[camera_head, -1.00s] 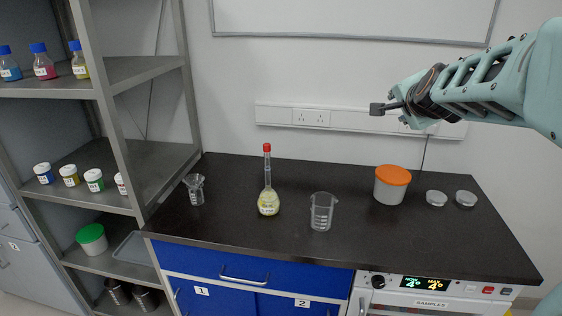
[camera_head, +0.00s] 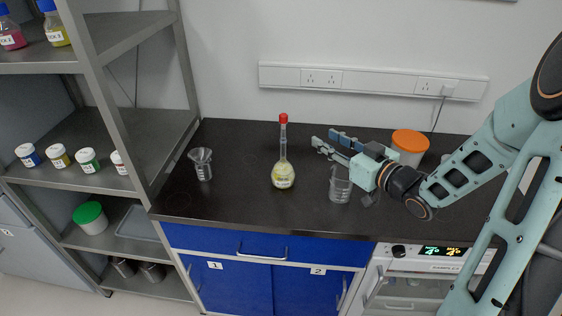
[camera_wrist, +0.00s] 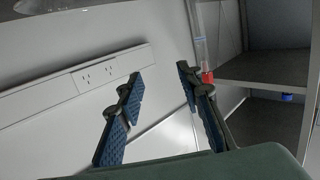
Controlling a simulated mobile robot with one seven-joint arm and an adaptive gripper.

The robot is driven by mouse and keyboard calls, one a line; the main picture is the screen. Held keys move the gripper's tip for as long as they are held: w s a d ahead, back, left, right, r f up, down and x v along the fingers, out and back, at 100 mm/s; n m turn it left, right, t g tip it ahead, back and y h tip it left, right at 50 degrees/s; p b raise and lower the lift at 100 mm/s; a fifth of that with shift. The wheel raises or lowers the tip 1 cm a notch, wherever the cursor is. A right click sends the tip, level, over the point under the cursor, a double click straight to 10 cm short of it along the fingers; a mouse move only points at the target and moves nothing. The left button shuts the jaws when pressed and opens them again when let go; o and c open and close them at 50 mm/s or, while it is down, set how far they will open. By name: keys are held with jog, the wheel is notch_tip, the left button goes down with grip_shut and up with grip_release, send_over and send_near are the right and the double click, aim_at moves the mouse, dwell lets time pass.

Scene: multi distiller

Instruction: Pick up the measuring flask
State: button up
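The measuring flask (camera_head: 284,174) stands upright on the dark bench, with a round yellowish bulb, a long thin neck and a red stopper. My gripper (camera_head: 324,139) is open and empty, to the right of the flask's neck and apart from it, with its fingers pointing left. In the wrist view both blue-padded fingers of my gripper (camera_wrist: 160,82) are spread. The flask's red stopper and clear neck (camera_wrist: 204,55) show there beyond the right finger; the bulb is not seen.
A glass beaker (camera_head: 340,188) stands just below my gripper. A small glass with a funnel (camera_head: 202,163) is left of the flask. An orange-lidded tub (camera_head: 410,144) is behind my wrist. A metal shelf (camera_head: 130,110) with bottles borders the bench on the left.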

aim_at(283, 128)
jog(key=s+a+r+n+y, duration=0.2)
jog(key=s+a+y, duration=0.1)
jog(key=s+a, duration=0.1)
jog(key=shift+g, duration=0.4)
jog(key=shift+p+x, duration=0.5)
jog(key=shift+x, duration=4.95)
jog(key=shift+f, duration=0.2)
grip_shut()
